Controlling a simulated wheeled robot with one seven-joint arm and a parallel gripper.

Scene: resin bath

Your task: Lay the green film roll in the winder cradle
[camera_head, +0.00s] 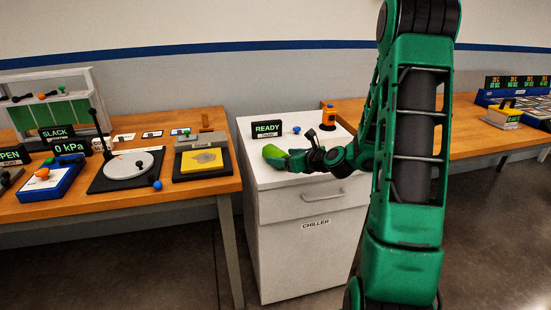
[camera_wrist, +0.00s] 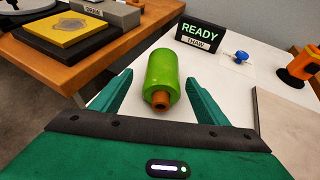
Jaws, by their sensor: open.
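The green film roll (camera_wrist: 161,72) lies on the white top of the chiller cabinet, with its brown core end facing my gripper. It also shows in the head view (camera_head: 273,155), partly hidden by my gripper. My gripper (camera_wrist: 160,92) is open, with one green finger on each side of the roll's near end and gaps between fingers and roll. In the head view my gripper (camera_head: 296,161) reaches low over the cabinet top from the right. I cannot pick out the winder cradle with certainty in either view.
The chiller cabinet (camera_head: 307,224) carries a READY sign (camera_head: 268,129), a small blue-knobbed item (camera_head: 297,130) and an orange device (camera_head: 328,117). The left bench (camera_head: 222,183) holds a round plate (camera_head: 129,165) and a yellow-topped block (camera_head: 202,160). Another bench stands at right.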

